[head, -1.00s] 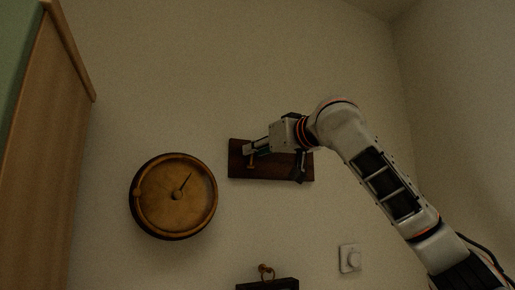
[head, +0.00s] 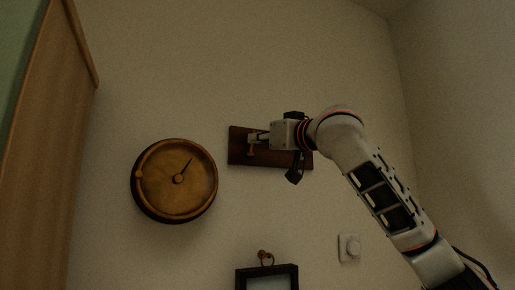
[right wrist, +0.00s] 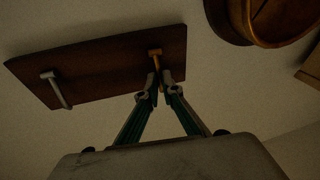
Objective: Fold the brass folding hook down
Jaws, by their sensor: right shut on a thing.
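A brass folding hook (head: 250,150) is on the left part of a dark wooden board on the wall. In the right wrist view the brass hook (right wrist: 155,56) stands out from the board just beyond my fingertips. My right gripper (head: 256,138) reaches the hook from the right. In the right wrist view its fingertips (right wrist: 160,82) are close together at the hook's lower end, shut on it; the gripped part is mostly hidden between them. My left gripper is not in view.
The wooden board (right wrist: 100,75) also carries a silver-grey hook (right wrist: 55,88). A round brass-coloured wall dial (head: 175,182) hangs left of the board. A wooden cabinet edge is at far left.

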